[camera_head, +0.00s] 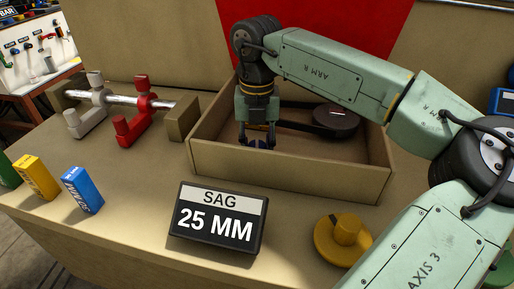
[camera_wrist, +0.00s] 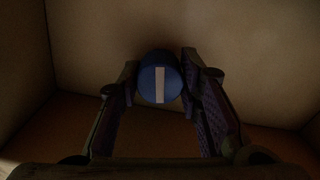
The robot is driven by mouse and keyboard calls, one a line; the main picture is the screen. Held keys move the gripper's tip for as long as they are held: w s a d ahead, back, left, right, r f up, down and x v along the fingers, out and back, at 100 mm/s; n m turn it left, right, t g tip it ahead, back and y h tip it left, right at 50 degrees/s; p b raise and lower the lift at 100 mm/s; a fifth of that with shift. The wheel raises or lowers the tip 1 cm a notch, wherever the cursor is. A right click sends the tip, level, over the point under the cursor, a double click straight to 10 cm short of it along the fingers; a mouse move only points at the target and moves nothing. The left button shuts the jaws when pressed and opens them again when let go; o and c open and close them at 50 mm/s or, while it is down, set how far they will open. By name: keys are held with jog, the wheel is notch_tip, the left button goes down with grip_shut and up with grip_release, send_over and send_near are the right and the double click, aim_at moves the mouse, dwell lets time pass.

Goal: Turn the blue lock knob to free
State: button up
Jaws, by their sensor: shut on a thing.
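The blue lock knob (camera_wrist: 173,84) is round, with a pale stripe across its face, and shows in the wrist view between the two fingers. The stripe stands almost upright in that view. My gripper (camera_wrist: 160,75) is shut on the knob, one finger at each side. The knob is mostly hidden there by the fingers. No free or locked marking is legible.
A dark round disc (camera_head: 336,116) is in the box, right of my gripper. A sign reading SAG 25 MM (camera_head: 217,216) and a yellow knob (camera_head: 343,240) stand in front. Grey and red clamps (camera_head: 138,118) on a bar and small cartons (camera_head: 82,190) are at left.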

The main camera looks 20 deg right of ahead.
aim_at(257, 145)
jog(key=n+b, duration=0.1)
jog(key=n, duration=0.2)
jog(key=shift+f+n, duration=0.1)
jog(key=shift+n, duration=0.3)
jog(key=n, duration=0.3)
jog(key=shift+n+b, duration=0.3)
jog(key=shift+b, duration=0.1)
jog(key=n, duration=0.4)
jog(key=shift+n+b, duration=0.4)
jog(key=shift+n, duration=1.6)
jog(key=o, duration=1.1)
jog(key=shift+o, duration=0.2)
notch_tip(257, 145, up, 12)
